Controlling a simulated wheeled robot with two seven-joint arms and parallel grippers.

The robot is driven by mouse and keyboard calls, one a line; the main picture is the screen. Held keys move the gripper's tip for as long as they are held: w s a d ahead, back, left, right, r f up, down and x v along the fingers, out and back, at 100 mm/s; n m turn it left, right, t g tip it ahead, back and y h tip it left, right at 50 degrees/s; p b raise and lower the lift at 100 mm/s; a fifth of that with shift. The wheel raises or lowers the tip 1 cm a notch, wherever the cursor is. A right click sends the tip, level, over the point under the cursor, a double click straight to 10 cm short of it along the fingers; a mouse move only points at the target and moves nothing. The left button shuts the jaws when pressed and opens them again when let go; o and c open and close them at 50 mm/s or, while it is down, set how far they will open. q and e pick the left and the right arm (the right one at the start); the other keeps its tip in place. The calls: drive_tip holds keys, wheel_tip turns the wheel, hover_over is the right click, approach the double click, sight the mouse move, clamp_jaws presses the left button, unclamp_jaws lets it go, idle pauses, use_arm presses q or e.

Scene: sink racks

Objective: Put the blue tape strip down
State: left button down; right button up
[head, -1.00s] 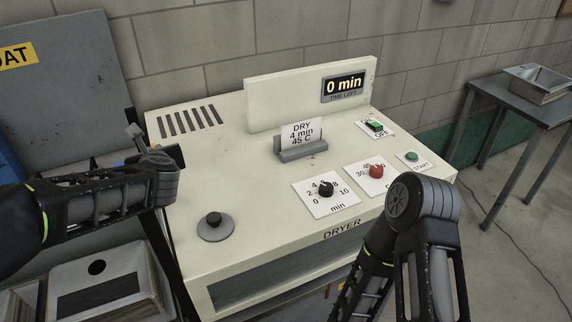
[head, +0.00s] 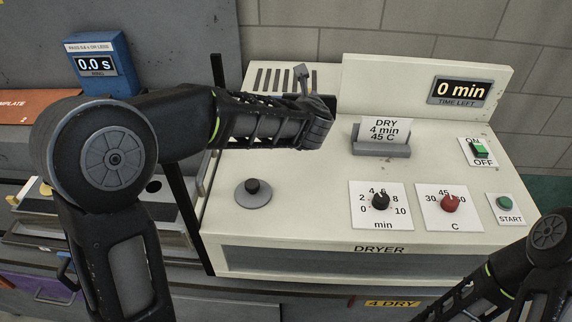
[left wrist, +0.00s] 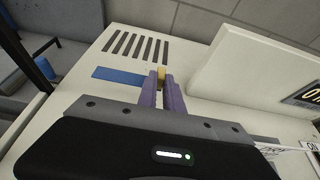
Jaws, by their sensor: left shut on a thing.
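The blue tape strip (left wrist: 118,76) shows in the left wrist view, over the dryer's pale top below the vent slots. Its right end reaches the purple fingers of my left gripper (left wrist: 162,84). The fingers are shut, with a small tan piece (left wrist: 161,73) between their tips. I cannot tell whether the strip touches the dryer top. In the head view my left arm reaches over the back left of the dryer (head: 310,225); its fingertips and the strip are hidden there. My right arm shows at the lower right, its gripper out of view.
A card reading DRY 4 min 45 C stands in a grey holder (head: 381,149). A black knob (head: 380,201), red knob (head: 450,203), green switch (head: 480,149) and START button (head: 504,202) line the right. A raised back panel (head: 385,85) borders the top. A round black knob (head: 252,187) stands front left.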

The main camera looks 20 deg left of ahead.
use_arm(q)
drive_tip(key=m+h+b, duration=0.1)
drive_tip(key=h+b, duration=0.1)
wheel_tip(320, 180, up, 3)
drive_tip(key=m+g+h+b, duration=0.5)
drive_tip(key=m+h+b, duration=0.2)
drive_tip(key=m+h, duration=0.5)
hover_over(294, 162)
drive_tip(key=shift+f, duration=0.15)
drive_tip(key=shift+f, duration=3.2)
